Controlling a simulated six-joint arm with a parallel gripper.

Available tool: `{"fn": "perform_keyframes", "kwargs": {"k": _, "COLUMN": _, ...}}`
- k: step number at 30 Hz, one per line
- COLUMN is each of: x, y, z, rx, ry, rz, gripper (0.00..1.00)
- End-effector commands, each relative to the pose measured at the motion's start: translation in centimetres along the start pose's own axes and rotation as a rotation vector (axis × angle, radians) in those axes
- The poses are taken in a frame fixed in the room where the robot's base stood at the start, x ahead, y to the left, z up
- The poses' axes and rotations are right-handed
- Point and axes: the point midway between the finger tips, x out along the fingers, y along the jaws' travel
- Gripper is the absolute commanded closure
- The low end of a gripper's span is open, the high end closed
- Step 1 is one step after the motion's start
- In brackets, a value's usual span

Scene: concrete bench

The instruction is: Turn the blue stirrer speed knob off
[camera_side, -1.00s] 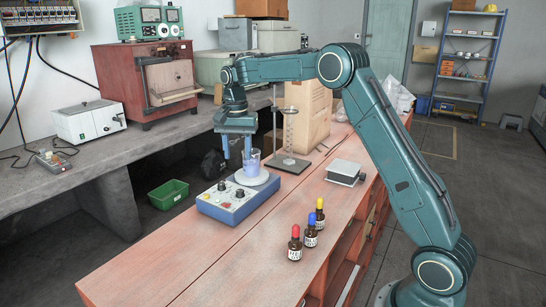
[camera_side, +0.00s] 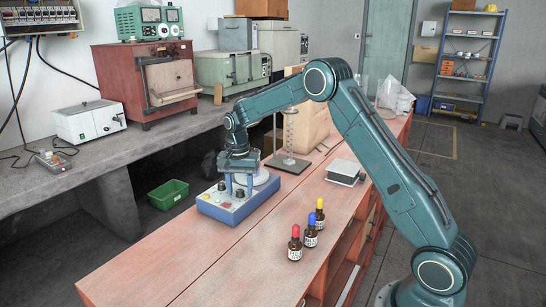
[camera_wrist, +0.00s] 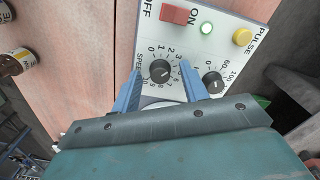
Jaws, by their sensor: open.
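The blue stirrer (camera_side: 225,214) sits on the red bench, with a control panel facing up. In the wrist view, the dark speed knob (camera_wrist: 160,71) is on the pale panel inside a ring of numbers; I cannot clearly read where its mark points. My gripper (camera_wrist: 161,75) is open, with one blue finger on each side of the speed knob. I cannot tell whether either finger touches it. In the side view my gripper (camera_side: 237,192) points down over the panel and hides part of it and of the round plate (camera_side: 265,179).
A second dark knob (camera_wrist: 213,82) lies close to the right finger. Several dropper bottles (camera_side: 311,236) and a small silver-topped block (camera_side: 344,171) stand on the bench.

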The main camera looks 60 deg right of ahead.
Motion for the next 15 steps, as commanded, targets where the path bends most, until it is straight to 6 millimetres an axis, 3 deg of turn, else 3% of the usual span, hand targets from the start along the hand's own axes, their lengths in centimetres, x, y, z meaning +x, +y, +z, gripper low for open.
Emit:
{"fn": "perform_keyframes", "kwargs": {"k": 8, "x": 0.09, "y": 0.00, "z": 0.00, "rx": 0.000, "ry": 0.000, "rz": 0.000, "gripper": 0.56}}
{"fn": "perform_keyframes", "kwargs": {"k": 15, "x": 0.06, "y": 0.00, "z": 0.00, "rx": 0.000, "ry": 0.000, "rz": 0.000, "gripper": 1.00}}
